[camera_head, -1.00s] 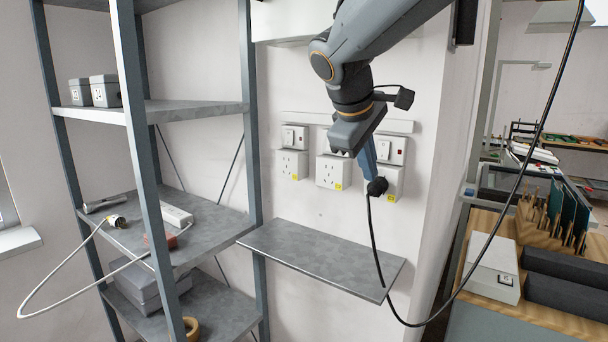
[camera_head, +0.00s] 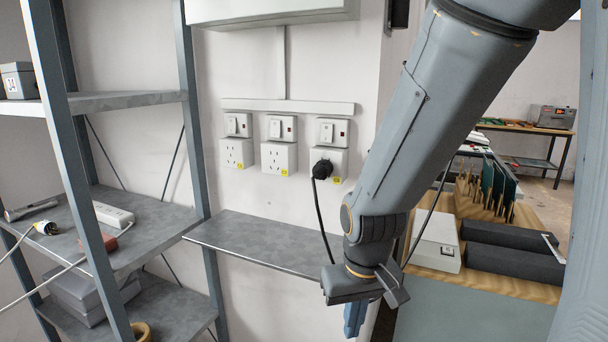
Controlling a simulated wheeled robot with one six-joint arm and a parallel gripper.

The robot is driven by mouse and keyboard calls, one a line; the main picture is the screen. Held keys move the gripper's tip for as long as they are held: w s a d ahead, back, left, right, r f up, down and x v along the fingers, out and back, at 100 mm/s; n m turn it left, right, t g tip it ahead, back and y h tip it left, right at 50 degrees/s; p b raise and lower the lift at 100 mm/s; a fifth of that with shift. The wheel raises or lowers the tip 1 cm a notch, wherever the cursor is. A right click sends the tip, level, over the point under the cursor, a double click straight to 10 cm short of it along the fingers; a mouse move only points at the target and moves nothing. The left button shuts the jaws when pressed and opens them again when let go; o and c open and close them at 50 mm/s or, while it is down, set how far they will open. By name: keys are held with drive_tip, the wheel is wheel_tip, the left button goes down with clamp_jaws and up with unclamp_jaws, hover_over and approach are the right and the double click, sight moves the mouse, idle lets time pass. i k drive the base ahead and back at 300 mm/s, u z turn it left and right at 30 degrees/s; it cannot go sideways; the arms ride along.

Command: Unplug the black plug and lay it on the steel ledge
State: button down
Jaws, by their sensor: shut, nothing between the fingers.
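The black plug (camera_head: 322,169) sits in the rightmost wall socket (camera_head: 338,160), its black cord hanging down past the ledge. The steel ledge (camera_head: 255,241) is a bare grey shelf on the wall below the sockets. My gripper (camera_head: 353,322) is at the lower middle of the view, pointing down, to the right of the ledge's front edge and well below and apart from the plug. Its fingers are together and empty. The fingertips are near the bottom edge of the picture.
Two other sockets (camera_head: 277,157) (camera_head: 236,152) to the left are empty. A grey shelf rack (camera_head: 150,220) at left holds a power strip, a white-corded plug and boxes. On the right, a wooden bench (camera_head: 470,270) bears a white box, dark blocks and upright boards.

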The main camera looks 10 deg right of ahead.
sight(324, 168)
drive_tip(key=z, duration=3.05)
drive_tip(key=k, duration=1.5)
drive_tip(key=u, duration=0.8)
